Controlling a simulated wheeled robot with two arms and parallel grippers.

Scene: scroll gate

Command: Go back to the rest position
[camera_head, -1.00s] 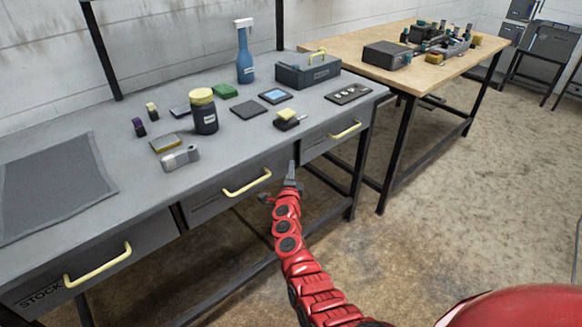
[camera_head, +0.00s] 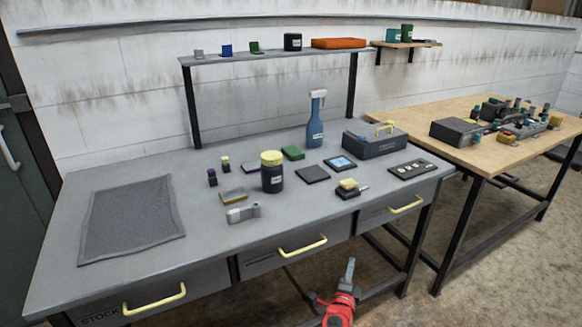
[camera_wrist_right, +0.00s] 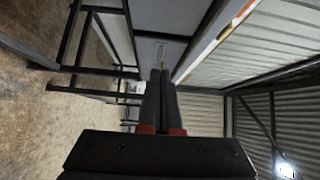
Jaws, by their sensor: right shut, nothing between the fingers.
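My right gripper (camera_head: 349,271) shows low in the head view, in front of the grey workbench (camera_head: 120,265) and below the level of its top. Its red wrist comes up from the bottom edge. In the right wrist view my right gripper (camera_wrist_right: 160,75) has its two dark fingers close together, with nothing between them. It appears apart from the bench and its drawers. My left gripper is in neither view.
The bench has drawers with yellow handles (camera_head: 303,245) facing me. On it are a dark mat (camera_head: 130,215), a yellow-lidded jar (camera_head: 272,175), a blue spray bottle (camera_head: 315,125) and a toolbox (camera_head: 372,143). A wooden table (camera_head: 480,155) stands to the right; open floor lies before it.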

